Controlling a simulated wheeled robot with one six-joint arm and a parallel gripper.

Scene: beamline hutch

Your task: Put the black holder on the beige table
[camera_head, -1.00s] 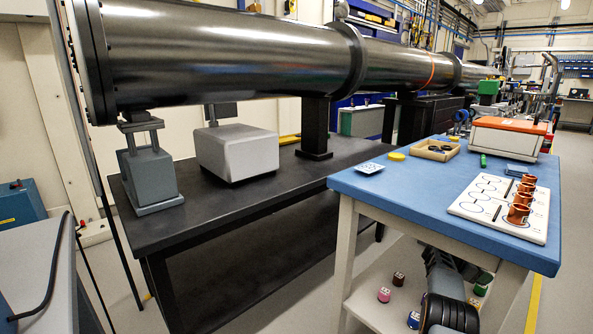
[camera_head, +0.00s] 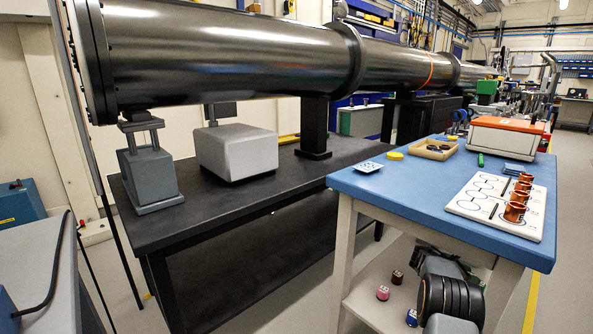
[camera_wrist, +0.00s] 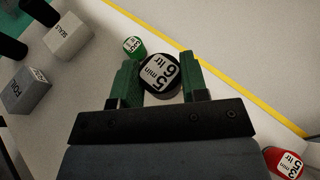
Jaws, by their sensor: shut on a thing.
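The black holder (camera_wrist: 159,73), a short cylinder with a white label reading "5 min 6 ltr", is between the green fingers of my gripper (camera_wrist: 160,80) in the wrist view. My gripper is shut on it. In the head view my arm reaches to the lower shelf of the blue-topped table, and the gripper and black holder are hidden there. This table has a beige frame (camera_head: 344,240) and a pale lower shelf (camera_head: 365,311). I cannot tell whether the holder touches the surface below it.
Pink (camera_head: 382,293), brown (camera_head: 397,277) and blue (camera_head: 412,318) holders stand on the shelf. A white board (camera_head: 497,206) with copper cups lies on the blue top (camera_head: 400,185).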

